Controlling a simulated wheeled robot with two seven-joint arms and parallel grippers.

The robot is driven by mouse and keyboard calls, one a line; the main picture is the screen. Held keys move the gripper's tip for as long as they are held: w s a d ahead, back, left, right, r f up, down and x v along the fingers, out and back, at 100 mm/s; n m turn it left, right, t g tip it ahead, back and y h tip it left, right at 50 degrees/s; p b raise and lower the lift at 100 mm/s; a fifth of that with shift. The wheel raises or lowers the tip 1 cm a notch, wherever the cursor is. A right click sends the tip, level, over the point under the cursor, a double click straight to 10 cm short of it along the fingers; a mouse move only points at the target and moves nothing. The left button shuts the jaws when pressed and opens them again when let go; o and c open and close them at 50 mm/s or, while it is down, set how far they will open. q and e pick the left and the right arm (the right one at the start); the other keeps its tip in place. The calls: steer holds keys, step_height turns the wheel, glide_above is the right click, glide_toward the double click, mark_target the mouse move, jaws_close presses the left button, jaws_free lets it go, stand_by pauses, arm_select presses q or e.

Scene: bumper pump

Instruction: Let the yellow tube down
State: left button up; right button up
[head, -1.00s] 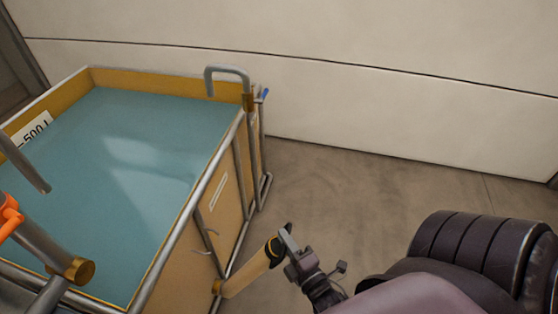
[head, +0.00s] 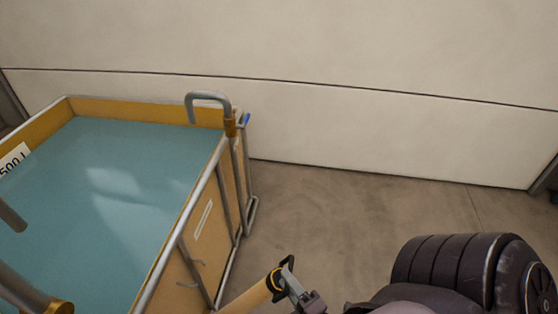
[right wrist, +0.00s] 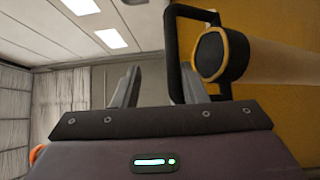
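The yellow tube (head: 247,298) slants up from the bottom edge of the head view, beside the tank's right side. It ends in a black cap with a black loop handle (head: 287,263). In the right wrist view the cap (right wrist: 218,54) and the handle (right wrist: 172,50) show close up. My right gripper (right wrist: 157,88) is open, with a bar of the handle between its fingers, close to the right finger; a gap shows to the left finger. It also shows at the tube's end in the head view (head: 294,282). The tube's lower end is out of frame. My left gripper is not in view.
An orange-walled tank (head: 170,113) of blue-green water, framed in grey metal pipes, fills the left. A hooked grey pipe (head: 209,96) stands at its far right corner. The concrete floor (head: 340,215) right of it is clear up to the pale wall (head: 400,60).

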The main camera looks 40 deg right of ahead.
steer(key=shift+s+a+f+y, duration=0.15)
steer(key=shift+s+a, duration=0.2)
steer(key=shift+s, duration=0.25)
steer(key=shift+s+a+r+y, duration=0.15)
steer(key=shift+s+a, duration=0.2)
steer(key=shift+s, duration=0.25)
steer(key=shift+f, duration=0.1)
steer(key=s+a+f+p, duration=0.1)
steer(key=s, duration=0.7)
steer(key=shift+s+f, duration=0.25)
steer(key=shift+s, duration=0.15)
